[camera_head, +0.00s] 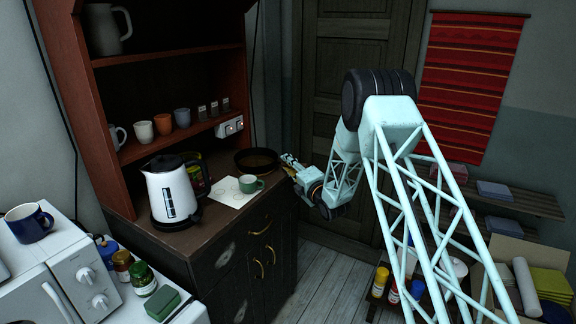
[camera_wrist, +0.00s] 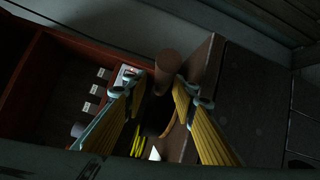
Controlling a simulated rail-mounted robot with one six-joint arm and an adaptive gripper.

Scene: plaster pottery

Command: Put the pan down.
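The dark round pan (camera_head: 257,160) sits at the back right corner of the cabinet top (camera_head: 190,241), close to the wall, and appears to rest flat. In the wrist view its brown handle (camera_wrist: 168,68) points up the picture, between and beyond my fingertips. My gripper (camera_head: 289,164) is just right of the pan in the head view. In the wrist view my gripper (camera_wrist: 160,85) has its yellow-padded fingers spread, with a gap to the left of the handle; it looks open. Contact between the right finger and the handle cannot be told.
A green mug (camera_head: 249,184) stands on a paper sheet (camera_head: 228,193) in front of the pan. A white kettle (camera_head: 170,190) stands to the left. The shelf above holds cups (camera_head: 163,124) and small jars.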

